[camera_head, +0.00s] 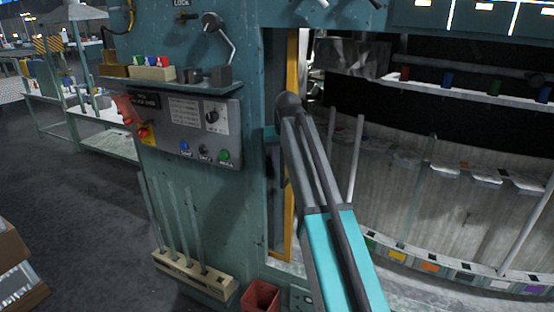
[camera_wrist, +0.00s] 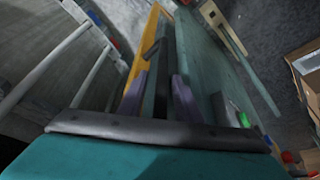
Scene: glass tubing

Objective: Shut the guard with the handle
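The guard shows as a yellow-edged upright panel (camera_head: 291,72) at the left side of the machine opening in the head view. Its yellow edge (camera_wrist: 146,42) also shows in the wrist view. A dark bar that looks like the guard's handle (camera_wrist: 162,75) runs beside that edge. My gripper (camera_wrist: 160,82) has its two purple-grey fingers apart, one on each side of the dark bar. I cannot tell whether either finger touches it. In the head view my arm's dark end covers the fingers and most of the handle.
A control panel (camera_head: 190,130) with buttons and a shelf (camera_head: 170,84) with small blocks are on the teal cabinet left of the opening. A rack (camera_head: 195,272) of glass rods and a red bin (camera_head: 260,297) stand below. Inside the opening are upright tubes and a curved row of coloured markers.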

